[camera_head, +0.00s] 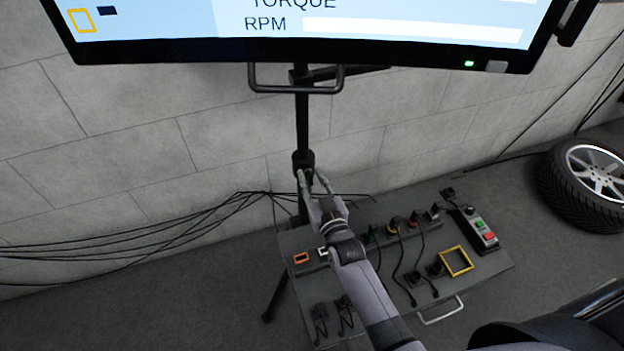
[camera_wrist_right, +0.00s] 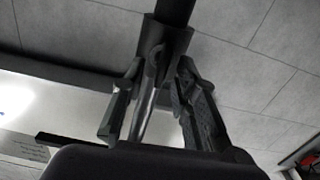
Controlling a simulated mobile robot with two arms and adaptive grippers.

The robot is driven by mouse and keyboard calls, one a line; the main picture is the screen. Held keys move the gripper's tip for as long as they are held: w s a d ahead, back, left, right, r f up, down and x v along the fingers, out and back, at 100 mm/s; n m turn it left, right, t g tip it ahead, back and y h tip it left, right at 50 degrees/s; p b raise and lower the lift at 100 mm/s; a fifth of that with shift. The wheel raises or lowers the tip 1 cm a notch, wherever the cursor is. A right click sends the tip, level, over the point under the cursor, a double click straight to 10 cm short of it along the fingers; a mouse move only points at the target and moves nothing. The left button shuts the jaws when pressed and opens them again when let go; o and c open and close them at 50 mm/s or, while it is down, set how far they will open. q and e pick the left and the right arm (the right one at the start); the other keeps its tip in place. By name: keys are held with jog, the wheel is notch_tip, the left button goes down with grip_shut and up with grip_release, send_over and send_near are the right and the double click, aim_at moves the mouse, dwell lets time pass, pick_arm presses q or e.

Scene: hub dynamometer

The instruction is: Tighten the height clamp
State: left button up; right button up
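The height clamp is a dark collar (camera_head: 303,160) on the black upright pole (camera_head: 302,120) below the monitor. It also shows in the right wrist view (camera_wrist_right: 165,38), with a lighter metal piece (camera_wrist_right: 146,108) running down from it between my fingers. My right gripper (camera_head: 315,177) is at the collar, just below it in the head view. In the right wrist view its two fingers (camera_wrist_right: 157,100) stand apart on either side of the metal piece, with gaps visible. Contact with the clamp cannot be made out. My left gripper is out of view.
The monitor (camera_head: 310,52) with a handle bar (camera_head: 296,90) hangs above. A grey panel (camera_head: 490,275) with plugs, cables, a yellow frame (camera_head: 456,261) and a button box (camera_head: 478,230) lies below. Cables (camera_head: 150,238) run left.

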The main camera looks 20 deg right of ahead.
jog(key=shift+c, duration=0.6)
grip_shut()
jog(key=shift+r+m, duration=0.1)
jog(key=shift+m, duration=0.3)
jog(key=m, duration=0.7)
jog(key=shift+d+p, duration=0.35)
jog(key=shift+d, duration=0.05)
jog(key=m, duration=0.4)
jog(key=m+b, duration=0.1)
jog(key=shift+d+f+m, duration=0.15)
jog(key=shift+f+m, duration=0.2)
jog(key=shift+m, duration=0.05)
jog(key=shift+d+f+m+b, duration=0.1)
jog(key=shift+m+b, duration=0.7)
jog(key=shift+m, duration=1.7)
